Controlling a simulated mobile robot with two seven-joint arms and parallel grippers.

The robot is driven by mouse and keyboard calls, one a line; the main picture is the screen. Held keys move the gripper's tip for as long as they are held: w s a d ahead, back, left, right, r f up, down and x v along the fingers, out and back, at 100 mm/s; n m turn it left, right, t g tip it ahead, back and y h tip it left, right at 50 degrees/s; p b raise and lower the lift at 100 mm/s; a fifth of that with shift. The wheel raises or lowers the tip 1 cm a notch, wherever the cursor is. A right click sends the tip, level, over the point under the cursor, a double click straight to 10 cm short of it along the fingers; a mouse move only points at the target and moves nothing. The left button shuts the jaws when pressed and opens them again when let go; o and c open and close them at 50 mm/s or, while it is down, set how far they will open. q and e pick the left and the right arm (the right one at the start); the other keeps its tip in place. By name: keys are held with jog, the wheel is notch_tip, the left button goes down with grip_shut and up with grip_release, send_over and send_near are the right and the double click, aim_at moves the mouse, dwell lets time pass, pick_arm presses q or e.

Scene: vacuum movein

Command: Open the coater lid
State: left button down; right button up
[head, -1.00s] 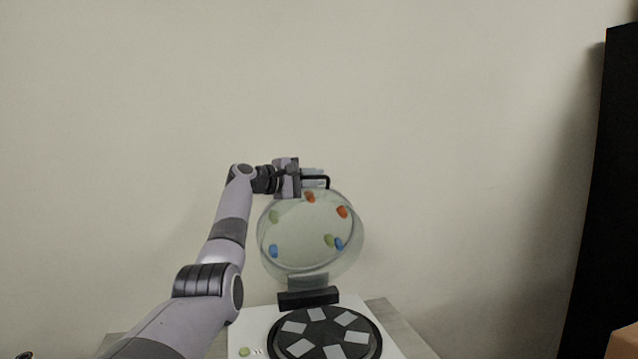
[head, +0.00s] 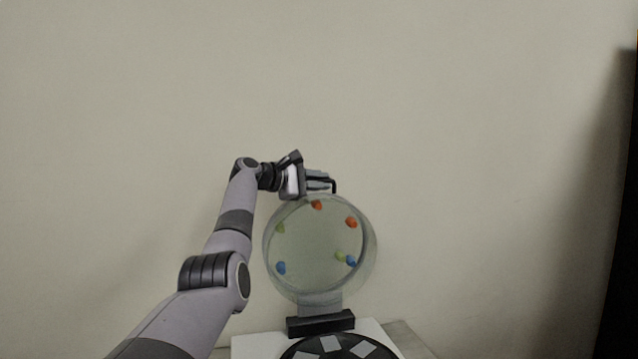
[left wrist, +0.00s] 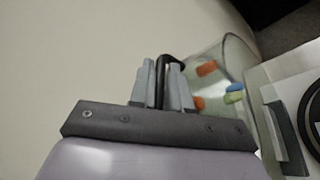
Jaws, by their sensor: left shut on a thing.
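The coater lid (head: 318,262) is a clear round cover with several orange, green and blue knobs. It stands raised, close to upright, on a dark hinge block (head: 320,324) at the back of the white coater base (head: 258,346). My left gripper (head: 319,183) is at the lid's top edge, shut on the black lid handle (head: 334,186). In the left wrist view the black handle (left wrist: 160,80) passes between the grey fingers, and the lid (left wrist: 228,60) is to the right. My right gripper is not in view.
The black turntable (head: 338,349) with grey square pads is partly cut off at the bottom edge. A plain wall is behind the coater. A dark upright object (head: 622,300) stands at the far right. A grey table (head: 408,340) shows beside the base.

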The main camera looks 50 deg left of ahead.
aim_at(293, 205)
pick_arm(q)
jog(key=shift+w+a+f, duration=0.1)
jog(key=shift+a+f, duration=0.15)
jog(key=shift+a, duration=0.05)
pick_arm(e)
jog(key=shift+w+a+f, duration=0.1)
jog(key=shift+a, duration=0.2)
pick_arm(q)
jog(key=c, duration=1.2)
grip_release()
jog(key=shift+a, duration=0.1)
jog(key=shift+o, duration=0.2)
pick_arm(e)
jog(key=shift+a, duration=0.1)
pick_arm(q)
jog(key=shift+s+b, duration=0.6)
jog(key=shift+s, duration=0.05)
jog(key=s+b, duration=0.1)
jog(key=s, duration=0.1)
jog(key=s+r+b, duration=0.1)
jog(key=s, duration=0.2)
jog(key=shift+a, duration=0.15)
jog(key=shift+s+r, duration=0.15)
jog(key=shift+s, duration=0.25)
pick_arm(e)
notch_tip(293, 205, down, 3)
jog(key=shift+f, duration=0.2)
